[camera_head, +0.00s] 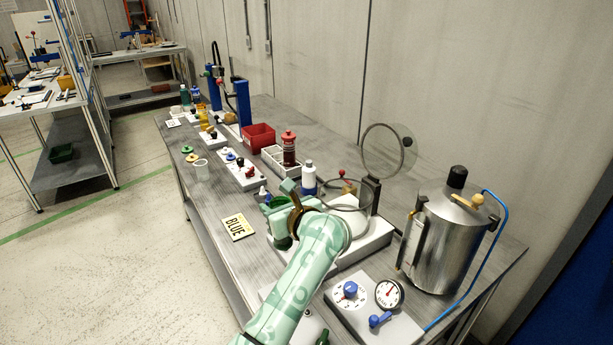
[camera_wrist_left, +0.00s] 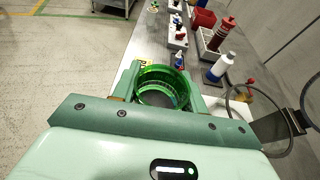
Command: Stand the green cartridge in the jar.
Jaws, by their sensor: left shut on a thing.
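The green cartridge (camera_wrist_left: 161,72) is a translucent, open-topped ring-like cylinder. It stands upright between the fingers of my left gripper (camera_wrist_left: 160,88) in the left wrist view. In the head view my left gripper (camera_head: 284,204) is shut on it, and the cartridge (camera_head: 281,238) is partly hidden by the hand. The clear glass jar (camera_head: 347,208) stands on a white base, just right of the gripper, with its round lid (camera_head: 388,150) swung up behind it. The gripper and cartridge are beside the jar. The jar's rim also shows in the left wrist view (camera_wrist_left: 229,98). My right gripper is not in view.
A steel canister (camera_head: 447,245) with a blue hose stands right of the jar. A gauge panel (camera_head: 372,312) lies in front. A white bottle (camera_head: 308,179), a red-capped bottle (camera_head: 289,149) and a red bin (camera_head: 258,137) stand behind. A "BLUE" card (camera_head: 237,226) lies left.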

